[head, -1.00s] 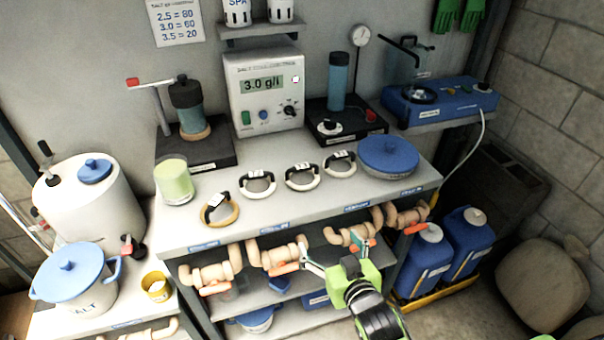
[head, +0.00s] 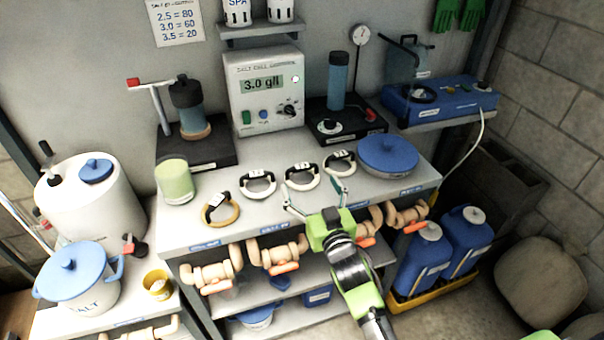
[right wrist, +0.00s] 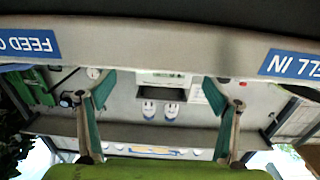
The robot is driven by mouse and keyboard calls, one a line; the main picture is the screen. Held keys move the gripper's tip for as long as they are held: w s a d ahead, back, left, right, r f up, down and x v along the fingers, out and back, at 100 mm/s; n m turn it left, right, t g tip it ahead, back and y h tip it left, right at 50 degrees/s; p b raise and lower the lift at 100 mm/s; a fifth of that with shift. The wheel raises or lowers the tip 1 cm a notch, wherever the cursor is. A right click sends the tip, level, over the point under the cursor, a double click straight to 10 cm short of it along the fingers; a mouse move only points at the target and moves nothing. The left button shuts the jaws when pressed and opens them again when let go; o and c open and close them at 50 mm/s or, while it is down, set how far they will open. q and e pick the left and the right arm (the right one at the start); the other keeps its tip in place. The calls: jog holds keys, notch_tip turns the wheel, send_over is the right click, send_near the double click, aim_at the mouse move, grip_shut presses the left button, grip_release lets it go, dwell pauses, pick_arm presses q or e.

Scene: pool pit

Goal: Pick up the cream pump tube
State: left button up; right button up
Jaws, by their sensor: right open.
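Several ring-shaped pump tubes with dark clamps and white labels lie in a row on the bench. The leftmost is a tan tube (head: 207,218). The others are pale cream or off-white: a left pale tube (head: 258,198), a middle pale tube (head: 301,189) and a right pale tube (head: 342,174). I cannot tell their shades apart. My right gripper (head: 313,193) is open and empty at the bench's front edge, its fingers spread just in front of the middle and right pale tubes. Its open fingers also show in the right wrist view (right wrist: 160,85); no tube shows there.
A green cup (head: 174,182) stands left of the tubes and a blue-lidded dish (head: 388,157) right of them. Black stands and a control box (head: 262,88) fill the back. Valve pipes (head: 272,253) stick out below the bench's front edge.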

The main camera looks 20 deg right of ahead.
aim_at(303, 169)
jog(key=shift+w+r, duration=0.2)
jog(key=shift+w, duration=0.2)
jog(key=w+p, duration=0.1)
jog(key=w, duration=0.3)
jog(key=shift+w+r, duration=0.1)
jog(key=shift+w, duration=0.15)
jog(key=shift+s, duration=0.1)
jog(key=c, duration=1.3)
